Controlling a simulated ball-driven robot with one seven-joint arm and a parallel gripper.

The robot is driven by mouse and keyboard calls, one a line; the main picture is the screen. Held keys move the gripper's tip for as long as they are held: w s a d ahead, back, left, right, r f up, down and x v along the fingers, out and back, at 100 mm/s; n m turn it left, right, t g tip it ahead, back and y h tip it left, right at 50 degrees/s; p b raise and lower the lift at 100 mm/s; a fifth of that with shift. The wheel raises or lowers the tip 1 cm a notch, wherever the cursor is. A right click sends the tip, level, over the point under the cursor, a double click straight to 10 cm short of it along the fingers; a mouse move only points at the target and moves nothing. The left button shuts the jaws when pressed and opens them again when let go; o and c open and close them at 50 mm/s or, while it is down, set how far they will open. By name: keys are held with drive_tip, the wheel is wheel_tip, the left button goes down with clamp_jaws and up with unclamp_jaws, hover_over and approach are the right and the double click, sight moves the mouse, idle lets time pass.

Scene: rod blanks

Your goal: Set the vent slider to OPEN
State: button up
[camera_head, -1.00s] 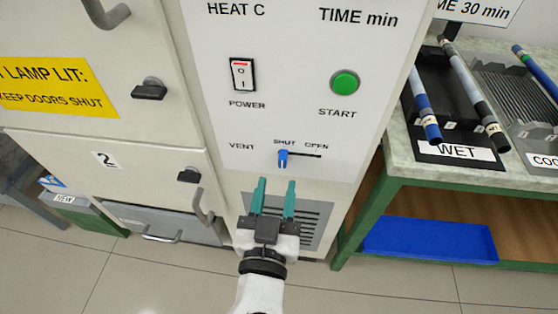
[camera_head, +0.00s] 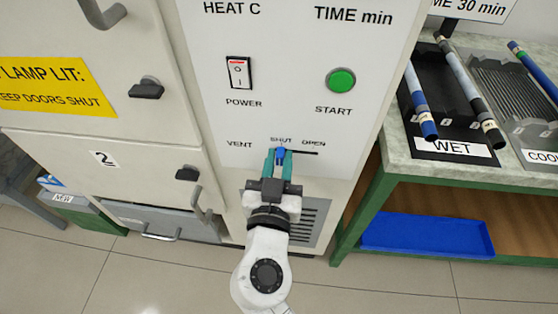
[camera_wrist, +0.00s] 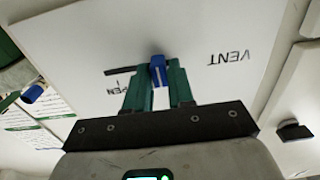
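The vent slider's blue knob (camera_head: 281,154) sits at the left, SHUT end of its dark slot (camera_head: 305,153) on the white panel. The OPEN label is above the slot's right part. My gripper (camera_head: 279,160) reaches up to the panel, with one teal finger on each side of the knob. In the wrist view the blue knob (camera_wrist: 158,70) shows between the fingertips of my gripper (camera_wrist: 158,78), which appear to press against it. The slot (camera_wrist: 122,70) runs left from the knob there, towards the partly hidden OPEN label.
Above the slider are the red-and-white POWER switch (camera_head: 238,73) and the green START button (camera_head: 341,80). Door latches (camera_head: 187,174) and a handle (camera_head: 203,208) stick out on the left. A green-framed bench (camera_head: 400,172) with rod racks stands close on the right.

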sight(315, 153)
clamp_jaws()
drive_tip(key=d+b, duration=0.2)
drive_tip(key=d, duration=0.4)
drive_tip(key=shift+s+d, duration=0.1)
drive_tip(key=shift+d, duration=0.1)
drive_tip(key=shift+o, duration=1.9)
unclamp_jaws()
drive_tip(key=shift+d, duration=0.15)
